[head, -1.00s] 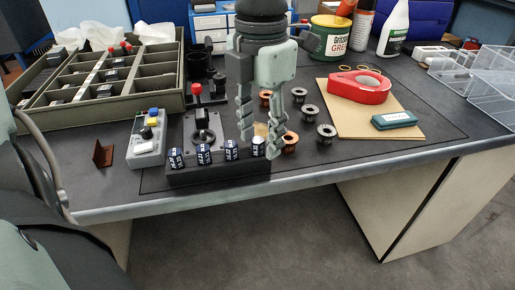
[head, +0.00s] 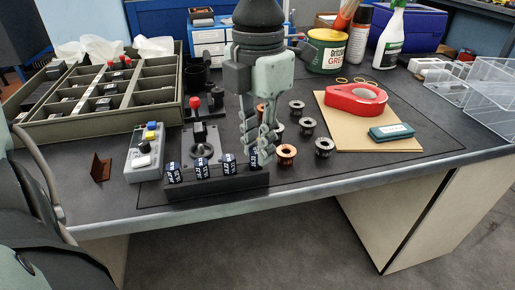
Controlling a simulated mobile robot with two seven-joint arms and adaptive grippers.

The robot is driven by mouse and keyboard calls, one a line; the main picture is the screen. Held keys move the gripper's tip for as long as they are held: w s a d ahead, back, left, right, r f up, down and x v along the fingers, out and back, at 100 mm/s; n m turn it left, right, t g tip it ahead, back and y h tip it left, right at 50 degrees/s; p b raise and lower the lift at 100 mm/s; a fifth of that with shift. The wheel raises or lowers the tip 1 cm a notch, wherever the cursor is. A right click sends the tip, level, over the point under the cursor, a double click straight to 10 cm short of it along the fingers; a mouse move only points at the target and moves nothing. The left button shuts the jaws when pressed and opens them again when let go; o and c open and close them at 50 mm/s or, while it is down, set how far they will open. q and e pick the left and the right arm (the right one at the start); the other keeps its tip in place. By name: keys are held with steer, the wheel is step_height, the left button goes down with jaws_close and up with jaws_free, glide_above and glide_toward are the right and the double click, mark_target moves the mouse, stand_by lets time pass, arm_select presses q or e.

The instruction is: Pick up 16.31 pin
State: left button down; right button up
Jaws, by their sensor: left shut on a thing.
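A dark rack (head: 222,183) stands near the bench's front edge with several pins in a row, each with a dark blue label carrying white characters too small to read surely. The pins from the left are one (head: 174,172), a second (head: 201,169), a third (head: 229,167) and the rightmost pin (head: 254,161). My left gripper (head: 259,157) reaches down from above at the rack's right end. Its fingers are shut on the rightmost pin and partly hide it. Whether that pin is still seated in the rack I cannot tell. My right gripper is out of view.
A control box with coloured buttons (head: 147,156) and a stand with a red knob (head: 195,104) are left of and behind the rack. Copper and grey spools (head: 324,147) lie to the right.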

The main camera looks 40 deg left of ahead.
arm_select(q)
step_height(320, 180, up, 4)
steer(key=shift+s+f, duration=0.1)
steer(key=s+d+r, duration=0.2)
steer(key=s+r, duration=0.4)
steer(key=s, duration=0.5)
steer(key=shift+d+r, duration=0.3)
steer(key=shift+d, duration=0.05)
